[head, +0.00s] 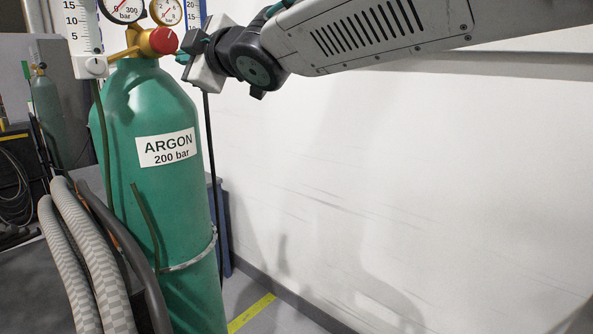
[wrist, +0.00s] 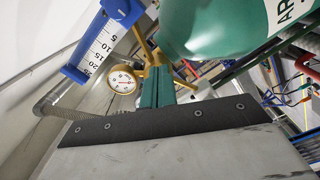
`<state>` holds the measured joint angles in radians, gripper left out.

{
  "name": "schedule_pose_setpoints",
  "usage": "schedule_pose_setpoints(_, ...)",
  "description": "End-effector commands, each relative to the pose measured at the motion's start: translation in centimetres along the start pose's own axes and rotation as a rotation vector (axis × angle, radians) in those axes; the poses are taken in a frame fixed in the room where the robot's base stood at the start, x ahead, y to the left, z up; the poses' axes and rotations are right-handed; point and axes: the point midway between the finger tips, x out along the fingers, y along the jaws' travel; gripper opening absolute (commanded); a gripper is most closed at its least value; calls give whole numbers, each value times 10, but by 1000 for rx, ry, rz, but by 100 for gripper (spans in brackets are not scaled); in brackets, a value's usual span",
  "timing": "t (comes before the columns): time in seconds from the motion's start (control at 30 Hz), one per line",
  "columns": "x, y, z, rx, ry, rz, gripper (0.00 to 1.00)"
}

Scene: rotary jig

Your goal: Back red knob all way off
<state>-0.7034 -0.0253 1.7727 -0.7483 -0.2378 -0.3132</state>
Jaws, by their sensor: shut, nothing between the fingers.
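The red knob (head: 163,40) sits on the brass regulator (head: 130,42) at the top of a green argon cylinder (head: 165,215). My gripper (head: 181,58) is just to the right of the knob in the head view, its teal fingertips close to the knob's lower right side. I cannot tell whether they touch it. In the wrist view the teal fingers (wrist: 156,82) are shut together with nothing between them, pointing toward the brass fittings (wrist: 146,45). I cannot make out the red knob in the wrist view.
Pressure gauges (head: 167,10) and a flow tube (head: 84,28) crowd the regulator. In the wrist view a gauge (wrist: 122,80) is left of the fingers. Corrugated hoses (head: 95,260) run beside the cylinder. A white wall (head: 400,170) stands at the right.

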Motion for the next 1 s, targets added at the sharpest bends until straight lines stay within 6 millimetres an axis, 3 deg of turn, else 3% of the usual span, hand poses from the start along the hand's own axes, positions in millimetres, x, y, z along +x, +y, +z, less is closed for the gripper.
schedule_pose_setpoints(1.0, 2, 2, -6, 0, 1, 1, 0)
